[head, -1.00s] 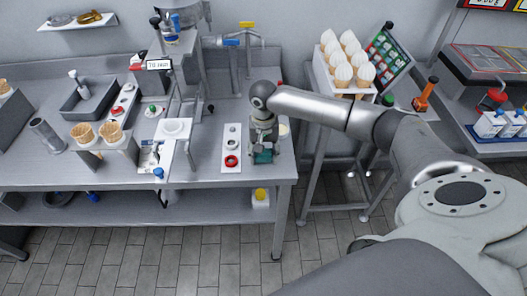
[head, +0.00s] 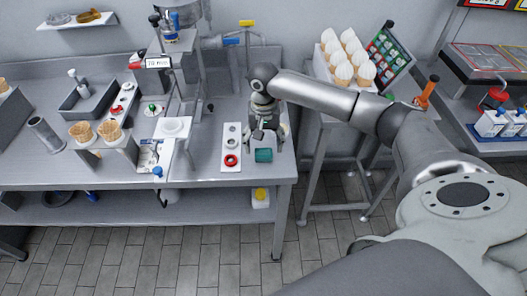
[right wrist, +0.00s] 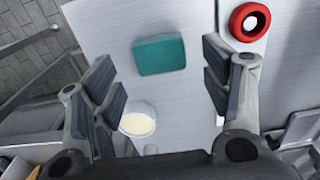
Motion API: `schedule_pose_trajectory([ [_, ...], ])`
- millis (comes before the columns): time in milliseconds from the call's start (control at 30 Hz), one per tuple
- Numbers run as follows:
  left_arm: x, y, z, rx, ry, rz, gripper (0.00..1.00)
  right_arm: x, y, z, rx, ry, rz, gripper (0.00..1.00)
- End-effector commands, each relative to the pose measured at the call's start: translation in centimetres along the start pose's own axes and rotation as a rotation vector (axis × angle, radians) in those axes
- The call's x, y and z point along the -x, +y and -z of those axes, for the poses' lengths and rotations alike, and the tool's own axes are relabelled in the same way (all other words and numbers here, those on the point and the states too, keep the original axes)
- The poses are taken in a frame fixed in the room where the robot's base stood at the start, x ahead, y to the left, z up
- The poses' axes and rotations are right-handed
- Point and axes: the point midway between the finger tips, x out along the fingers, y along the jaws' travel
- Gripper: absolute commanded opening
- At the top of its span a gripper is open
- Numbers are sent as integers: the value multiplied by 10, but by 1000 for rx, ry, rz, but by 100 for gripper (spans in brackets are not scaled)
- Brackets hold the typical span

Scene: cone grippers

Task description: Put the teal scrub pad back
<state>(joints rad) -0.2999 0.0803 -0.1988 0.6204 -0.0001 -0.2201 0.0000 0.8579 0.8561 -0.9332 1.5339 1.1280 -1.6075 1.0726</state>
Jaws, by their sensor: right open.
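The teal scrub pad (head: 263,155) lies on the grey bench near its front right corner, just right of the white strip with the red ring. In the right wrist view the pad (right wrist: 159,54) shows whole, apart from both fingers. My right gripper (head: 268,135) is open and empty, behind and above the pad in the head view. In the right wrist view the spread fingers of the gripper (right wrist: 160,78) stand to either side, with nothing between them. My left gripper is not in view.
The white strip (head: 231,165) bears a red ring (head: 231,160) and other round parts. A round dish with cream-coloured contents (right wrist: 138,121) stands near the pad. A stand of white cones (head: 345,62) is to the right. The bench's front edge is close to the pad.

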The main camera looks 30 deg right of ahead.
Motion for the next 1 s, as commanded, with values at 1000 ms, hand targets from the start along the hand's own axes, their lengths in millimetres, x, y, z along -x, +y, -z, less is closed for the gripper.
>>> schedule_pose_trajectory([
  [1000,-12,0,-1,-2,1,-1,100,76,0,0,0,-1,0,71],
])
